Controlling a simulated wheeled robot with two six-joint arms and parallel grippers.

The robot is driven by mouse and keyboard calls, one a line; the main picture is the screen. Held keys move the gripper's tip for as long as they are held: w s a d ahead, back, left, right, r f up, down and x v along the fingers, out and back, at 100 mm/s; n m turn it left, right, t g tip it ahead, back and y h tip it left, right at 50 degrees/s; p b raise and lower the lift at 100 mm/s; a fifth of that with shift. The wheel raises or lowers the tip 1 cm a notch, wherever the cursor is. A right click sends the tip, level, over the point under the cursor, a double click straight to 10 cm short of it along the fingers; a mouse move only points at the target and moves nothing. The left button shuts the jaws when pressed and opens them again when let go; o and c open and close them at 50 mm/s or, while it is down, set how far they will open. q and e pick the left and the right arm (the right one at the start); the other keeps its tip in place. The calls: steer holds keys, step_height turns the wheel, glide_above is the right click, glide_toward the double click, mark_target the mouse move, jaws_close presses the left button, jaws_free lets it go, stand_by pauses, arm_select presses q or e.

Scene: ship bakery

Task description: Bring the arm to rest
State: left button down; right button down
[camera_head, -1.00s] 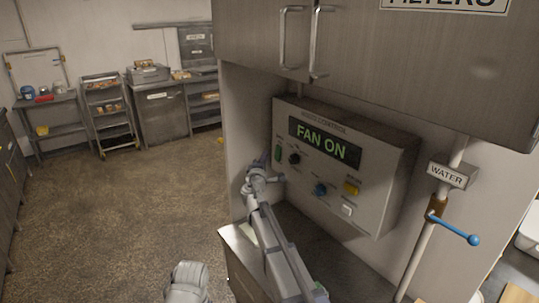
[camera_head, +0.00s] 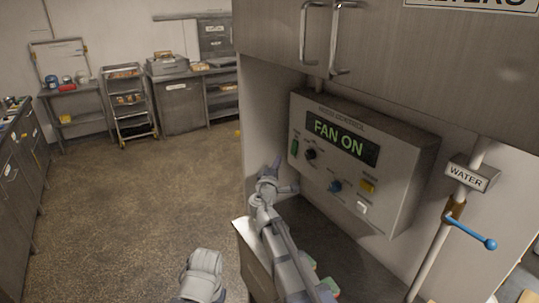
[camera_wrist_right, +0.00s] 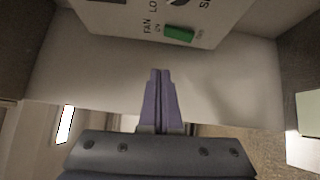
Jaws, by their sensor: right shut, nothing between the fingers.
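My right arm reaches up from the bottom of the head view, with its gripper (camera_head: 276,164) in front of the left side of the fan control panel (camera_head: 350,150). The right wrist view shows the two purple fingers (camera_wrist_right: 162,100) shut together with nothing between them. They point toward the panel's lower edge and are apart from it. The panel display reads FAN ON. A green switch (camera_wrist_right: 180,34) shows near the fingers in the wrist view, under the FAN label. My left gripper is not in view; a grey arm link of mine shows at the bottom.
A metal cabinet with handles (camera_head: 306,35) hangs above the panel. A water pipe with a blue-handled valve (camera_head: 470,233) stands at the right. A counter surface lies below the panel. Shelves and a trolley (camera_head: 130,103) stand at the back. The floor (camera_head: 120,205) at left is clear.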

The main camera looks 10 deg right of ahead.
steer(key=s+a+f+m+g+y+b, duration=0.3)
steer(key=s+f+m+g, duration=0.65)
steer(key=s+f, duration=1)
steer(key=s+a+f+g+y, duration=0.2)
steer(key=s+a+f+g, duration=0.1)
steer(key=s+a, duration=0.3)
steer(key=s+a+f+g+y, duration=0.1)
steer(key=s+a+f+g, duration=0.2)
steer(key=s+a, duration=0.3)
steer(key=s+g, duration=0.1)
steer(key=s, duration=0.4)
steer(key=shift+f+y, duration=0.25)
steer(key=shift+y, duration=0.15)
steer(key=shift+s, duration=0.1)
